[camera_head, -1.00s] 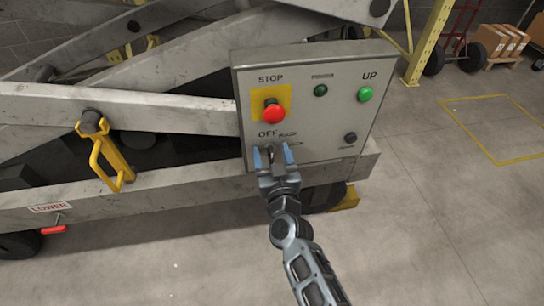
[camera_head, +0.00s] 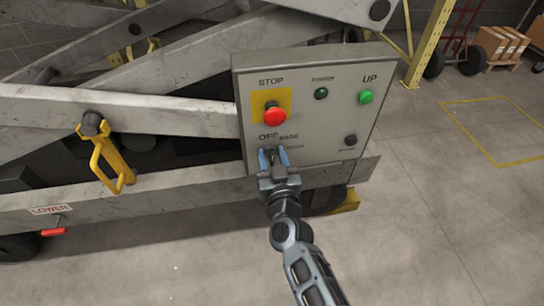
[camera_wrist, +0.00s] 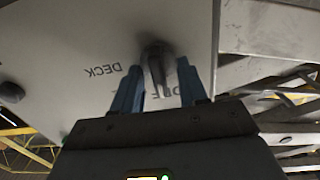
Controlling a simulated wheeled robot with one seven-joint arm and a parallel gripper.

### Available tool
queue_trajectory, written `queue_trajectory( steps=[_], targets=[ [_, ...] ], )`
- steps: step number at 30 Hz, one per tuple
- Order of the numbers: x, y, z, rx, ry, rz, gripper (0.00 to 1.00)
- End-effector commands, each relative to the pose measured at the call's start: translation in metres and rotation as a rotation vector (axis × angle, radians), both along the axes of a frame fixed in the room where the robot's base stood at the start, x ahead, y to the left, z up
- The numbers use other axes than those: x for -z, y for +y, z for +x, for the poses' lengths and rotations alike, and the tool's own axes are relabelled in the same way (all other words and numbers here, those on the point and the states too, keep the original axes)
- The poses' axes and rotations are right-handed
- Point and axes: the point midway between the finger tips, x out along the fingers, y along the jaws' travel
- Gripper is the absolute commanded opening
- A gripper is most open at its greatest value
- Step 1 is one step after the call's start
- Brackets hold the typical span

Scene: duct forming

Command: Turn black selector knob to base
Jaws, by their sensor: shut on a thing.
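The black selector knob (camera_wrist: 156,58) shows in the wrist view as a dark, blurred shape between my fingers. My gripper (camera_wrist: 160,78) is shut on it, with one blue-grey finger on each side. In the head view, my gripper (camera_head: 272,155) reaches the lower left of the grey control panel (camera_head: 320,75) and hides most of the knob. The labels OFF and BASE sit just above the fingers. An upside-down DECK label shows left of the knob in the wrist view. The knob's exact pointing direction cannot be told.
A red STOP button (camera_head: 275,116) sits just above my gripper. A green UP button (camera_head: 365,97), a dark green lamp (camera_head: 321,93) and a black round control (camera_head: 351,140) are to the right. A yellow handle (camera_head: 107,160) stands left. Open floor lies in front.

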Motion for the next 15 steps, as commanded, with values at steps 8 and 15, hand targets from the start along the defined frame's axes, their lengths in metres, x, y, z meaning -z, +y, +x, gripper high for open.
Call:
queue_trajectory(
  steps=[8,15],
  targets=[
    [0.0001,-0.0019,0.0003,0.000,0.037,0.127,0.12],
    [0.0012,-0.0033,0.0006,0.000,0.093,0.320,0.12]
  ],
)
